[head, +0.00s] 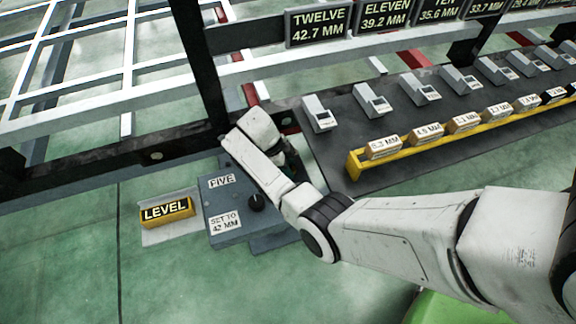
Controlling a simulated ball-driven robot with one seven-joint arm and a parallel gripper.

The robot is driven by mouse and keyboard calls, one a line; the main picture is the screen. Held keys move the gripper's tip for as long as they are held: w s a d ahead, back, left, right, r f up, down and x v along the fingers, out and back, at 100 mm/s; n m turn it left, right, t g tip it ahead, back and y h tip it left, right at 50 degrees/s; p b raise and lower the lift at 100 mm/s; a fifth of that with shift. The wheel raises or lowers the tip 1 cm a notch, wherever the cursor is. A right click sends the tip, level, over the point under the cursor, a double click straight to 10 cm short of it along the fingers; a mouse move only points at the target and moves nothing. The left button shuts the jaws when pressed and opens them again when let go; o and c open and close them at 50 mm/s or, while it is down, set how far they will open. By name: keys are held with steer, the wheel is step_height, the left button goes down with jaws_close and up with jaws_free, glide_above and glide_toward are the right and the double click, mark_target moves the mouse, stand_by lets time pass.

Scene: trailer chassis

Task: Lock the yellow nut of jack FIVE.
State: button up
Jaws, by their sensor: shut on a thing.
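The blue-grey box of jack FIVE (225,200) stands on the green floor beside the dark chassis beam. It bears a FIVE label, a "SET TO 42 MM" label and a black knob (256,202). My arm reaches in from the right and folds over the right side of this box. My gripper (290,163) shows only as a small dark part behind my white arm link; its fingertips are hidden. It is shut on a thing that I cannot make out. The yellow nut of jack FIVE does not show.
A yellow LEVEL block (166,211) lies on a pale plate left of the box. A dark mat (350,125) at the right holds several grey gauges and a yellow rack (357,168) of labelled blocks. Black signs (318,25) hang above. Floor at lower left is clear.

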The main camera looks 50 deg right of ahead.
steer(key=o, duration=1)
steer(key=shift+o, duration=0.2)
